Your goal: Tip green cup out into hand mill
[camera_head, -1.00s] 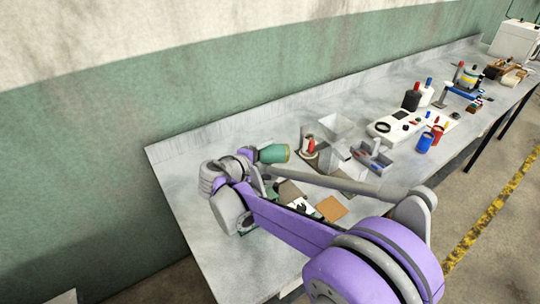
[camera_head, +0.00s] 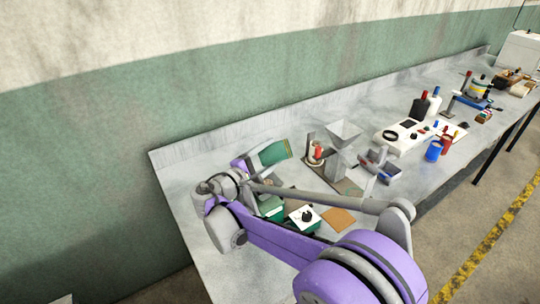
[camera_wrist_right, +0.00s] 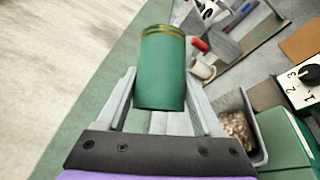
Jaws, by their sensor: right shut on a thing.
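The green cup (camera_head: 270,154) is held off the table in the head view, lying nearly sideways, its yellow-banded rim pointing right and slightly up toward the mill. My right gripper (camera_head: 256,163) is shut on it; in the wrist view its two fingers (camera_wrist_right: 160,84) clasp the green cup (camera_wrist_right: 160,65) from both sides. The cup's inside is hidden. The hand mill (camera_head: 341,165), grey with a square funnel hopper (camera_head: 344,132) on top, stands to the right of the cup, with a clear gap between. Its hopper shows only partly in the wrist view. My left gripper is not in view.
A white-faced box with a dial (camera_head: 304,216) and a brown square (camera_head: 338,221) lie nearer. A grey tray with brown grains (camera_wrist_right: 238,127) shows below the gripper. Bottles stand farther right.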

